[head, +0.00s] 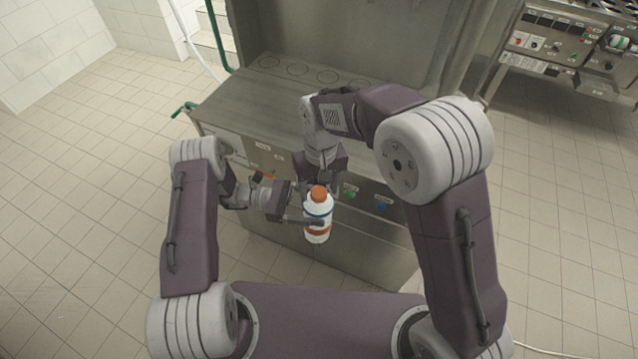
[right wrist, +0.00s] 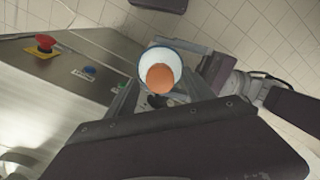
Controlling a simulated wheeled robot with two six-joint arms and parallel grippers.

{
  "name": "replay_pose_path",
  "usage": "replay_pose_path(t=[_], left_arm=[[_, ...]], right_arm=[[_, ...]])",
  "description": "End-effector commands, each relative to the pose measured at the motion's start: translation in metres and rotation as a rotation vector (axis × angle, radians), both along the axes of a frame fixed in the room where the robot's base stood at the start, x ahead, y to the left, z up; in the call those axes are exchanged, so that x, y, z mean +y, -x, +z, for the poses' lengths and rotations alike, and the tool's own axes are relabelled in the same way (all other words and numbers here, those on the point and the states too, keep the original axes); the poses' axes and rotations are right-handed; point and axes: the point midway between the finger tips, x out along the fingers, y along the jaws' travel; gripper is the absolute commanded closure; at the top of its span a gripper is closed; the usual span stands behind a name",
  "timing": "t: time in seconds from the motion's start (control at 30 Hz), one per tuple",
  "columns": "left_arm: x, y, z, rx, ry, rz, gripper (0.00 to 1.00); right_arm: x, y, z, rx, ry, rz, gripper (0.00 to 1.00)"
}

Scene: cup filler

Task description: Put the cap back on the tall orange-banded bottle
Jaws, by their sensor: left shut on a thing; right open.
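The tall white bottle (head: 318,233) has orange and blue bands and stands upright in the air in front of the steel machine. My left gripper (head: 314,220) is shut on its body from the left. The orange cap (head: 318,192) sits at the bottle's top; I cannot tell whether it is fully seated. My right gripper (head: 333,185) is open just behind and beside the cap, its fingers partly hidden.
The steel machine (head: 270,100) has a flat top with round marks and green and blue buttons on its front. A red emergency button (right wrist: 46,43) shows in the right wrist view. A control panel (head: 560,40) stands at back right. Tiled floor is clear on both sides.

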Motion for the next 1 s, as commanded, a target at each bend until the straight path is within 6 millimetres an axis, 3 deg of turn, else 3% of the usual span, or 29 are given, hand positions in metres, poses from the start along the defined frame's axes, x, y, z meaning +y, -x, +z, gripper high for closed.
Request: replay_pose_path(t=[0.17,0.4,0.53,0.7,1.0], left_arm=[[0.0,0.0,0.002,-0.001,0.004,0.0,1.0],[0.0,0.0,0.002,-0.001,0.004,0.0,1.0],[0.0,0.0,0.002,-0.001,0.004,0.0,1.0],[0.0,0.0,0.002,-0.001,0.004,0.0,1.0],[0.0,0.0,0.002,-0.001,0.004,0.0,1.0]], right_arm=[[0.0,-0.001,0.025,-0.005,-0.003,0.0,0.39],[-0.001,-0.002,0.081,-0.005,-0.003,-0.001,0.39],[-0.002,-0.002,0.103,-0.003,-0.002,-0.001,0.39],[-0.003,-0.001,0.117,-0.001,0.0,-0.001,0.39],[-0.003,-0.001,0.119,0.0,0.0,-0.001,0.39]])
